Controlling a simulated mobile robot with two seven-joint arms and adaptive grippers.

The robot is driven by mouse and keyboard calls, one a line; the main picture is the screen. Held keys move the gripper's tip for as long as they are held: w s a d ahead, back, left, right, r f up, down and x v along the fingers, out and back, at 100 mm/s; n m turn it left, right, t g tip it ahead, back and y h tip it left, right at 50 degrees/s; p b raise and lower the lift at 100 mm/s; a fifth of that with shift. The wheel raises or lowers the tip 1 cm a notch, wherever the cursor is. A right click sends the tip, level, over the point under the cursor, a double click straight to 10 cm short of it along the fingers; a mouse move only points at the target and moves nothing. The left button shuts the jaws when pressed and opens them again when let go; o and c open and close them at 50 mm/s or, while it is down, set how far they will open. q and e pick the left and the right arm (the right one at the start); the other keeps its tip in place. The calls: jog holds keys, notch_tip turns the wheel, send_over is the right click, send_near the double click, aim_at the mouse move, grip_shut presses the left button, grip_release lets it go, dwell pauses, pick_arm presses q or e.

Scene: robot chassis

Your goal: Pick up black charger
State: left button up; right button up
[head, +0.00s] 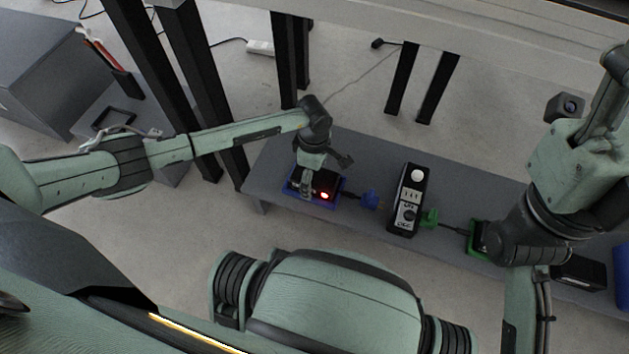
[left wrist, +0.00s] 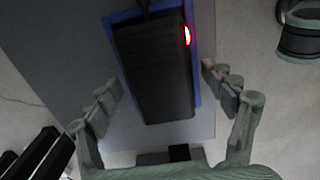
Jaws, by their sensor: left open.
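The black charger (head: 325,181) is a dark box with a lit red light. It lies in a blue holder (head: 318,204) on the grey bench. In the left wrist view the charger (left wrist: 152,70) is long and black, with the red light at its upper right edge. My left gripper (head: 325,173) is above the charger and partly covers it in the head view. In the left wrist view its open fingers (left wrist: 159,77) are spread on either side of the charger, with nothing held. My right arm shows at the right, but I cannot make out its gripper.
The grey bench (head: 265,178) also carries a black unit (head: 407,205) with a white knob, blue (head: 370,198) and green (head: 430,217) connectors, a green holder (head: 472,240) and a black box (head: 580,271). Black posts (head: 190,85) stand behind its left end.

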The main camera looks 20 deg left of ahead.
pick_arm(q)
jog(key=c, duration=1.5)
jog(key=shift+c, duration=0.7)
